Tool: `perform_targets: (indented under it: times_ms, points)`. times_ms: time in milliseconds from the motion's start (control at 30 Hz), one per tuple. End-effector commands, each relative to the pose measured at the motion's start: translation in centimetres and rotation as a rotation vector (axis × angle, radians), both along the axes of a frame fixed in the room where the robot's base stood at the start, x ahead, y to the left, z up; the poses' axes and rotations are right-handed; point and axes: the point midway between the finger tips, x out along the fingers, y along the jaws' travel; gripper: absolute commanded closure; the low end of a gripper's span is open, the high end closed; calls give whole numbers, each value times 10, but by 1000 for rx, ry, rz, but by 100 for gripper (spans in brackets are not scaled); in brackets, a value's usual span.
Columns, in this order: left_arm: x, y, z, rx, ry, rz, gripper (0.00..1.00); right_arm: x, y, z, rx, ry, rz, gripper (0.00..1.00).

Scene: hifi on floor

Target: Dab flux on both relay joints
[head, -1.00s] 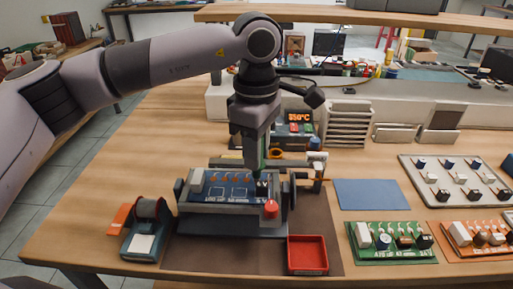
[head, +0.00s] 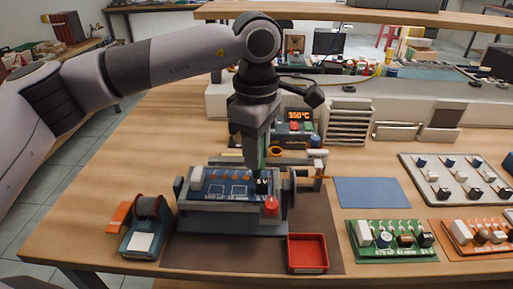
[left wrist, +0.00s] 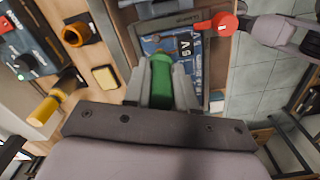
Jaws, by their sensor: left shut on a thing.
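A blue circuit board (head: 226,184) is clamped in a dark vise (head: 229,204) on a brown mat. A black relay (head: 263,186) stands at the board's right end; it shows with white lettering in the left wrist view (left wrist: 185,46). My left gripper (head: 256,160) is above that end, pointing down. It is shut on a green pen-like tool (left wrist: 161,80), which looks like the flux pen. The tool's tip is hidden, so I cannot tell whether it touches a joint. The relay's joints are too small to make out. My right gripper is not in view.
A red knob (head: 270,206) sits at the vise's front right. A soldering station (head: 299,120) stands behind. Other boards (head: 391,241) lie at right; a blue pad (head: 371,192) is bare.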

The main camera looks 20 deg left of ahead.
Motion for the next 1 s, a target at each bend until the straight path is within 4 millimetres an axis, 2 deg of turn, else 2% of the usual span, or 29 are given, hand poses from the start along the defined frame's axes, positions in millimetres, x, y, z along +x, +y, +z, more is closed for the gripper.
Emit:
perform_targets:
  times_ms: [567, 1000]
  points:
    - [-1, 0, -1, 2, 5, -1, 99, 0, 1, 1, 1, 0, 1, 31]
    - [0, 0, 40, 0, 2, -1, 99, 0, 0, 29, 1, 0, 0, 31]
